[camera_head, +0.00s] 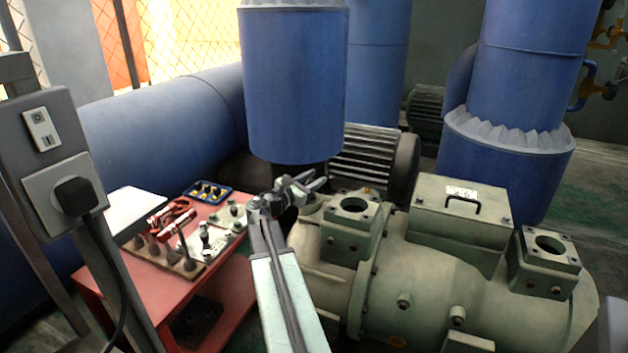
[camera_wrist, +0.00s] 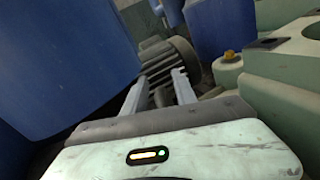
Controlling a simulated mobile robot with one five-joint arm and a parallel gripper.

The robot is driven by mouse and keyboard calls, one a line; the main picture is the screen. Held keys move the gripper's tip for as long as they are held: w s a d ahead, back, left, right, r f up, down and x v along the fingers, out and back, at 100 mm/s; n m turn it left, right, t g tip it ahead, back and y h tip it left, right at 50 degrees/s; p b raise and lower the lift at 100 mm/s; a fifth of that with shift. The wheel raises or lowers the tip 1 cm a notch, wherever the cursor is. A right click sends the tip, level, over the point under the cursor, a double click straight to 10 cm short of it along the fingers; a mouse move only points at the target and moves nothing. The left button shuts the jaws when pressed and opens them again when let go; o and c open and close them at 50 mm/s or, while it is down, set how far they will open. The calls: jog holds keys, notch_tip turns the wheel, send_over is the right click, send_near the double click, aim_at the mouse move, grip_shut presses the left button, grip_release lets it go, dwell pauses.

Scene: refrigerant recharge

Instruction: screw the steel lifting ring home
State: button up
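My gripper (camera_head: 319,179) is raised over the left end of the pale green compressor (camera_head: 440,285). Its two fingers are apart and empty in the wrist view (camera_wrist: 161,84). They point toward a dark ribbed motor (camera_head: 362,160), which lies beyond them in the wrist view (camera_wrist: 166,62). I cannot pick out the steel lifting ring for certain in either view. Several small metal parts stand on the red cart (camera_head: 228,290), too small to tell apart. A small yellow-topped fitting (camera_wrist: 229,56) shows right of the fingers in the wrist view, apart from them.
Blue vertical tanks (camera_head: 292,85) stand close behind my gripper. A blue tray (camera_head: 218,187) and red-handled tools (camera_head: 172,217) lie on the cart. A grey post with a socket box (camera_head: 55,150) stands at left. A green box with a black handle (camera_head: 462,210) tops the compressor.

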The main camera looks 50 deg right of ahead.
grip_shut()
jog(key=shift+w+m+g, duration=0.1)
jog(key=shift+m+g, duration=0.4)
jog(key=shift+g, duration=0.3)
jog(key=shift+m+g+y, duration=0.3)
jog(key=shift+m+g, duration=0.4)
jog(key=shift+g, duration=0.4)
jog(key=m+g+y, duration=0.1)
jog(key=m+g, duration=0.1)
jog(key=g, duration=0.1)
jog(key=shift+m+g, duration=0.3)
jog(key=shift+g, duration=0.1)
jog(key=m+g+y, duration=0.2)
jog(key=s+m+g+y, duration=0.1)
jog(key=m+g+y, duration=0.1)
jog(key=g, duration=0.1)
jog(key=shift+a, duration=0.15)
jog(key=shift+s+a+r+m+g+y, duration=0.1)
jog(key=shift+s+m+g+y, duration=0.05)
jog(key=shift+m+g+y, duration=0.4)
jog(key=shift+s+a+m+g+y, duration=0.1)
jog(key=shift+m+g+y, duration=0.3)
jog(key=shift+y, duration=0.25)
jog(key=shift+s, duration=0.1)
